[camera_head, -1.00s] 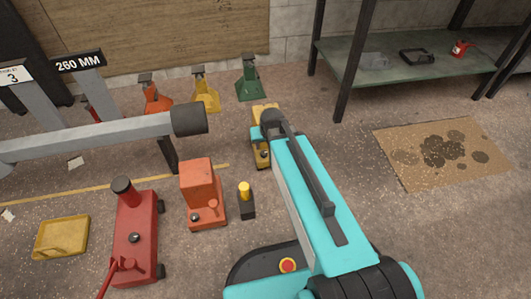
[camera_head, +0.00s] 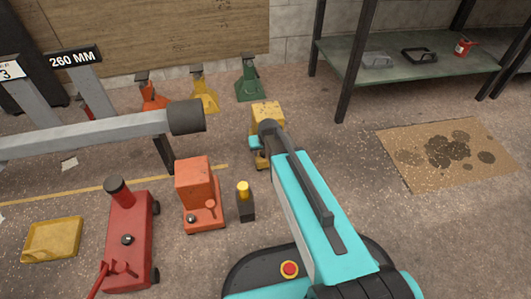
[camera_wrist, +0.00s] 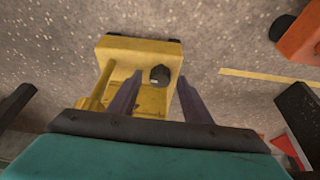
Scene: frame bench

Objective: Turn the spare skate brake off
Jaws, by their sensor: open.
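A yellow skate (camera_head: 267,113), its body partly hidden by my arm in the head view, stands on the floor behind the orange one. The wrist view looks down on the yellow skate (camera_wrist: 115,52), which has a round black knob (camera_wrist: 160,76) and a yellow post-like part (camera_wrist: 97,95) at the left. My gripper (camera_wrist: 158,90) is open, with its two dark fingers over the skate and on either side of the knob. I cannot tell whether they touch anything. An orange skate (camera_head: 195,185) has a dark knob and an orange lever-like part. No label shows which skate is spare.
A black block with a yellow top (camera_head: 245,202) stands beside the orange skate. A red jack (camera_head: 128,235) and a yellow tray (camera_head: 53,240) are at the left. A grey beam (camera_head: 90,138) crosses behind. Stained cardboard (camera_head: 400,165) lies at the right.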

